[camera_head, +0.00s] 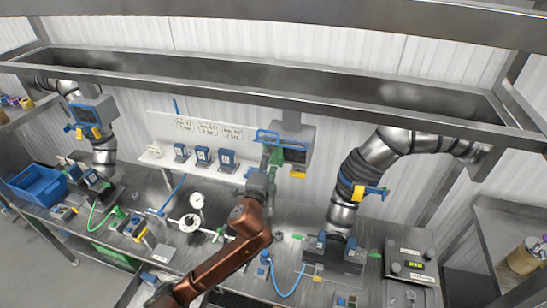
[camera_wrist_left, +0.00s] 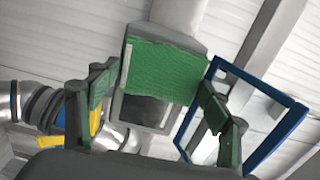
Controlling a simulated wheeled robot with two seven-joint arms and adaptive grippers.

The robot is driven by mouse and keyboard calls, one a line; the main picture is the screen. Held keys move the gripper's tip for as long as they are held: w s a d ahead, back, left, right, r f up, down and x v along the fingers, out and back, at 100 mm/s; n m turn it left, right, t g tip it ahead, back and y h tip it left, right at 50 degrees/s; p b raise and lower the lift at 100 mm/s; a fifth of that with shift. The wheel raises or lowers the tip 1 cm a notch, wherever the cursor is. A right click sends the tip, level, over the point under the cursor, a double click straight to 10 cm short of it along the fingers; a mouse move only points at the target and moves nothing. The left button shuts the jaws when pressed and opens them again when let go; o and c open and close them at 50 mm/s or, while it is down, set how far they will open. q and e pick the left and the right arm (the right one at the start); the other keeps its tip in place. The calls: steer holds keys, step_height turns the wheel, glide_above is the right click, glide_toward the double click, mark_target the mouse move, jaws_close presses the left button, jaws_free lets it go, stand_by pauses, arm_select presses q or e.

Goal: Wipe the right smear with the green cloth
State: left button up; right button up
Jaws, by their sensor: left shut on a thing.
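My left gripper (camera_head: 272,160) is raised in front of the back wall at mid-picture, at the end of my copper-coloured arm. The green cloth (camera_wrist_left: 166,70) is a textured green pad between its two green fingers (camera_wrist_left: 158,80) in the left wrist view, and the gripper is shut on it. I cannot make out either smear. My right gripper is not in view.
A blue-edged frame (camera_wrist_left: 291,125) stands close beside the right finger. A silver duct (camera_head: 362,172) rises to the right. The steel bench (camera_head: 160,235) holds gauges, blue devices and hoses. A blue crate (camera_head: 38,187) stands at far left. A metal beam (camera_head: 330,104) crosses above.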

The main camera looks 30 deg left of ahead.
arm_select(q)
steer(key=shift+v, duration=2.35)
steer(key=shift+v, duration=1.55)
steer(key=shift+w, duration=0.1)
